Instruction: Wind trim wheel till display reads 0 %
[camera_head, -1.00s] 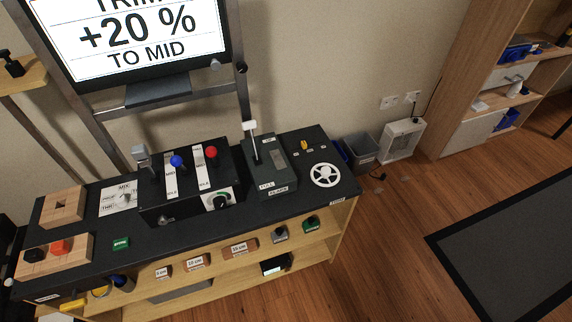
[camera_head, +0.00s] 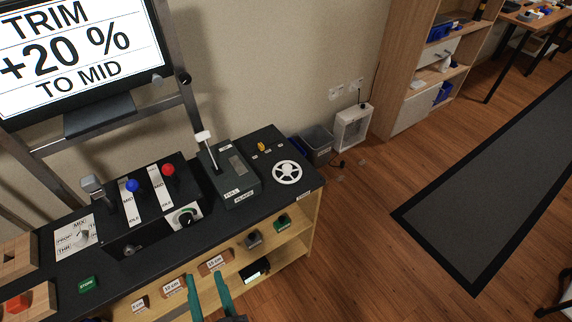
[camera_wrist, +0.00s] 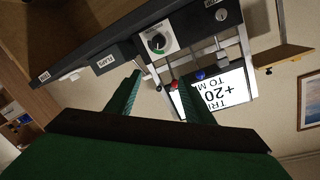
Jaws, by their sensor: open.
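The white trim wheel (camera_head: 286,173) lies flat at the right end of the black console top. The display (camera_head: 75,55) at the upper left reads "TRIM +20 % TO MID". It also shows upside down in the wrist view (camera_wrist: 222,95). My gripper (camera_head: 208,284) has two green fingers and enters at the bottom of the head view, in front of the console's shelves. It is open and empty, well apart from the wheel. In the wrist view its fingers (camera_wrist: 160,88) stand apart with nothing between them. The wheel is not seen in the wrist view.
A flaps lever box (camera_head: 232,180) stands left of the wheel, with a throttle box (camera_head: 150,195) of red and blue knobs beyond. A yellow switch (camera_head: 261,146) is behind the wheel. Bins (camera_head: 317,143) stand right of the console. The wooden floor in front is clear.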

